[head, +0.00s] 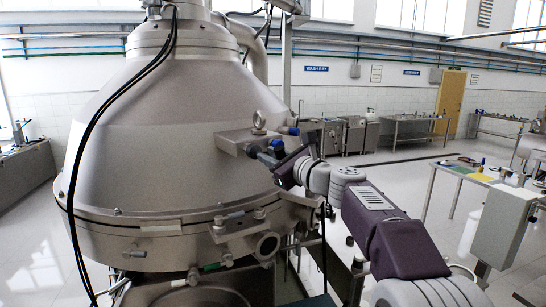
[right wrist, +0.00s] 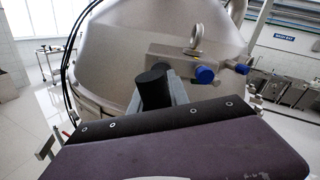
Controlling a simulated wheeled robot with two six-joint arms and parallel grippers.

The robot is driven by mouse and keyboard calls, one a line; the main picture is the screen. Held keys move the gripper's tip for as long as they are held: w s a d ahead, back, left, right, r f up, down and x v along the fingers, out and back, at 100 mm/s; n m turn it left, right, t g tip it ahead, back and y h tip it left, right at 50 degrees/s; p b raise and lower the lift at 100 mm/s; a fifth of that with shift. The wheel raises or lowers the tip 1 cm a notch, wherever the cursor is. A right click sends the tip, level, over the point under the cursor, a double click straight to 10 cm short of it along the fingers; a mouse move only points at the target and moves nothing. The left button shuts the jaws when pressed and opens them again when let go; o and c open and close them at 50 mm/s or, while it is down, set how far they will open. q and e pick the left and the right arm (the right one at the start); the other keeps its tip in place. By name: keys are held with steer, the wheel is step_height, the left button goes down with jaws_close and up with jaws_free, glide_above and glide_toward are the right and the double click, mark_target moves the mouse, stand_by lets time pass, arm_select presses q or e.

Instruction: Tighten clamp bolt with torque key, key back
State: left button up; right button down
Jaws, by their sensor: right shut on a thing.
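The steel separator (head: 165,130) fills the left of the head view. A clamp block (head: 235,138) with an eyebolt (head: 259,118) sits on its cone; the block also shows in the right wrist view (right wrist: 222,66), with two blue-capped parts, one being the blue cap (right wrist: 205,75). My right gripper (head: 272,160) is at the block's lower front, shut on a dark cylindrical handle, likely the torque key (right wrist: 153,87). The far end of the key is hidden, so I cannot tell whether it sits on a bolt. My left gripper is not in view.
Black cables (head: 88,130) hang down the separator's left side. A table with coloured mats (head: 462,170) stands at the right.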

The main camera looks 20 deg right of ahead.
steer(key=shift+w+a+r, duration=0.1)
stand_by(0.6)
steer(key=shift+w+a, duration=0.15)
steer(key=shift+w, duration=0.4)
